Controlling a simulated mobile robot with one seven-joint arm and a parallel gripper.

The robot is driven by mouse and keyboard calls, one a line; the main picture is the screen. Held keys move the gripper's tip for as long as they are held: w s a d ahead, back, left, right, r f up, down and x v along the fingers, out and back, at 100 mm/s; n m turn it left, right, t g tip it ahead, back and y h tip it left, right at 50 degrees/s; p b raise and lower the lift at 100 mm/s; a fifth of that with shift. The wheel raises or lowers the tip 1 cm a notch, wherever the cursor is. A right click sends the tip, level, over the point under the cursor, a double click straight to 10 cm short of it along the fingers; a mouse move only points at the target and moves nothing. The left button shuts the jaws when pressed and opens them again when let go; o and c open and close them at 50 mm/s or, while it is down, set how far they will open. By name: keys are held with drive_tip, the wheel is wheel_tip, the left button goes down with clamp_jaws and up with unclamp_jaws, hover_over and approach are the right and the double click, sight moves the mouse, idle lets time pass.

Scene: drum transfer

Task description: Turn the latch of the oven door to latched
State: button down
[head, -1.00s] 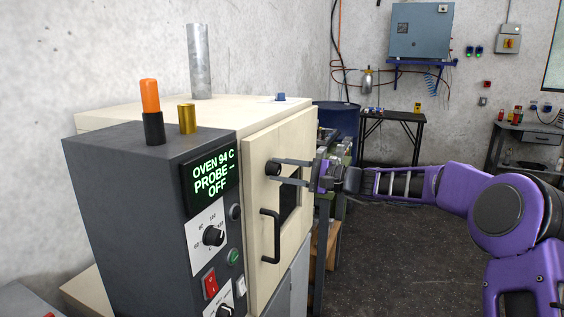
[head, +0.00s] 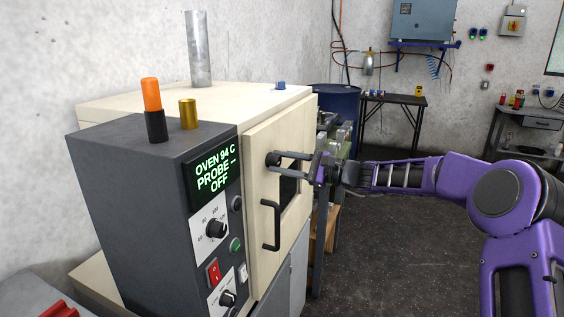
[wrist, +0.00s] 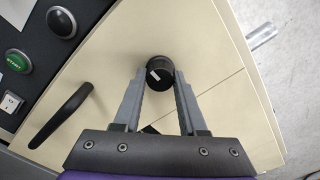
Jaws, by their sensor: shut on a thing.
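The cream oven door (head: 258,190) looks closed against the oven body (head: 150,98). Its latch is a round black knob (head: 271,159) near the top of the door, on the side by the control panel. In the wrist view the knob (wrist: 161,72) shows a short white mark on its left part. My gripper (head: 281,162) is shut on the knob, with one finger on each side of it. In the wrist view the gripper's fingertips (wrist: 160,78) touch the knob's two sides.
A black door handle (head: 268,225) sits below the latch; it also shows left of the fingers in the wrist view (wrist: 62,114). The dark control panel (head: 213,240) carries knobs and buttons. Open floor (head: 390,250) lies right of the oven. A workbench stands behind.

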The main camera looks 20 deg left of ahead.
drive_tip(key=shift+c, duration=2.3)
unclamp_jaws()
drive_tip(key=s+d+b, duration=0.1)
drive_tip(key=d, duration=1.6)
drive_tip(key=shift+s+d, duration=0.2)
drive_tip(key=shift+d, duration=0.05)
